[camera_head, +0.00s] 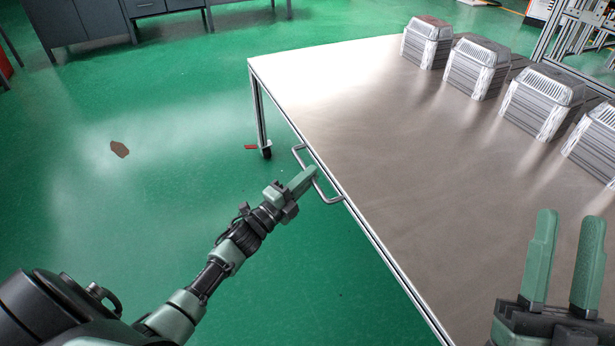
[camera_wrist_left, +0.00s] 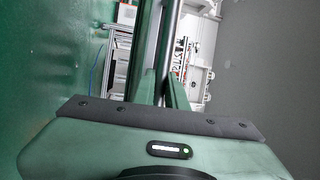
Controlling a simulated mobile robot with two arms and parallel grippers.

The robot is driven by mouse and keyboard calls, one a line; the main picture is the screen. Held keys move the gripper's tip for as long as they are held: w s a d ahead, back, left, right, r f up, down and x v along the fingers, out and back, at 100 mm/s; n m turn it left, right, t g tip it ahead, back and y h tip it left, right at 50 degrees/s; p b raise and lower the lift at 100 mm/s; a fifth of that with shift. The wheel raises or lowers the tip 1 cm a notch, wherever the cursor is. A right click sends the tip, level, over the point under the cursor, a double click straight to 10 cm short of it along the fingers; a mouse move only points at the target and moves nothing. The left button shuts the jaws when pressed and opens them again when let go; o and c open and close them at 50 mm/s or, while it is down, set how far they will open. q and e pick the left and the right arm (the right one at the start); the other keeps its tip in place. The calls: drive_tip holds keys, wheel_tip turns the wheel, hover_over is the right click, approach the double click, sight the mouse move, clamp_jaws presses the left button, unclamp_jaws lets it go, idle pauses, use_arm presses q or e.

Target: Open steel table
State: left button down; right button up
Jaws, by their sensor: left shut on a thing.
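The steel table (camera_head: 355,120) fills the right half of the head view, with a brushed metal top. A metal bar handle (camera_head: 331,197) sticks out from its left edge. My left gripper (camera_head: 309,174) is at this handle, its fingers shut on the bar. In the left wrist view the gripper (camera_wrist_left: 167,88) has its fingers on both sides of a metal bar (camera_wrist_left: 172,40). My right gripper (camera_head: 563,230) is open and empty, in front of the tabletop at the lower right. The front of the table is partly out of view.
Several stacks of foil trays (camera_head: 478,68) stand in a row along the table's far right side. A caster wheel (camera_head: 266,153) shows under the far left corner. Green floor (camera_head: 160,190) to the left is open, with a brown patch (camera_head: 119,149). Dark cabinets (camera_head: 85,20) stand at the back left.

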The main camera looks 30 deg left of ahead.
use_arm(q)
drive_tip(key=shift+w+a+r, duration=0.1)
drive_tip(key=shift+a+r, duration=0.15)
drive_tip(key=c, duration=1.5)
unclamp_jaws()
drive_tip(key=shift+o, duration=0.2)
drive_tip(key=shift+f, duration=0.15)
